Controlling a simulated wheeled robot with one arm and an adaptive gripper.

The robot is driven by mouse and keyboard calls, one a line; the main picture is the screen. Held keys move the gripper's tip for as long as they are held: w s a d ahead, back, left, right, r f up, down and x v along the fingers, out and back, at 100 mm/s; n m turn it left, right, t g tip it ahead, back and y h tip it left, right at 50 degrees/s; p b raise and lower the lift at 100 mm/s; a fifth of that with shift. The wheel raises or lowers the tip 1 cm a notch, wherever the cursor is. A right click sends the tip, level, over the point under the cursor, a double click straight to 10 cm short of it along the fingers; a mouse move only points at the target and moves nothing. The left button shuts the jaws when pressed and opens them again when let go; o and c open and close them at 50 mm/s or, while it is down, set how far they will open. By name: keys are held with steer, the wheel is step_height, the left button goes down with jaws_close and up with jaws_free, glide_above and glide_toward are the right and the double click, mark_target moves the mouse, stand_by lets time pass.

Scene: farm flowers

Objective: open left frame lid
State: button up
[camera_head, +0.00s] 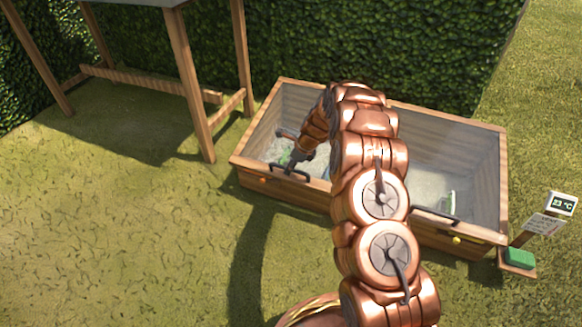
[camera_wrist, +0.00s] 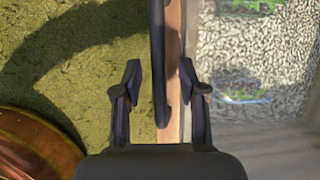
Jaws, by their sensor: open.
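The wooden cold frame (camera_head: 240,161) stands before the hedge with two glazed lids that look shut. The left lid (camera_head: 298,103) has a dark bar handle (camera_head: 288,173) along its front edge. My gripper (camera_head: 297,158) is at this handle, and my arm hides part of the left lid and the middle of the frame. In the wrist view, my open gripper (camera_wrist: 160,82) has one finger on each side of the dark handle (camera_wrist: 158,55), with visible gaps between fingers and bar. The wooden front rail (camera_wrist: 174,60) runs beneath it.
The right lid (camera_head: 430,140) has its own dark handle (camera_head: 436,214). A post with a 23 °C display (camera_head: 563,203) and a green block (camera_head: 519,258) stand at the right corner. A wooden table (camera_head: 181,75) stands back left. Grass in front is open.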

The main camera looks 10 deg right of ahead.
steer(key=shift+c, duration=0.3)
jaws_close()
stand_by(0.3)
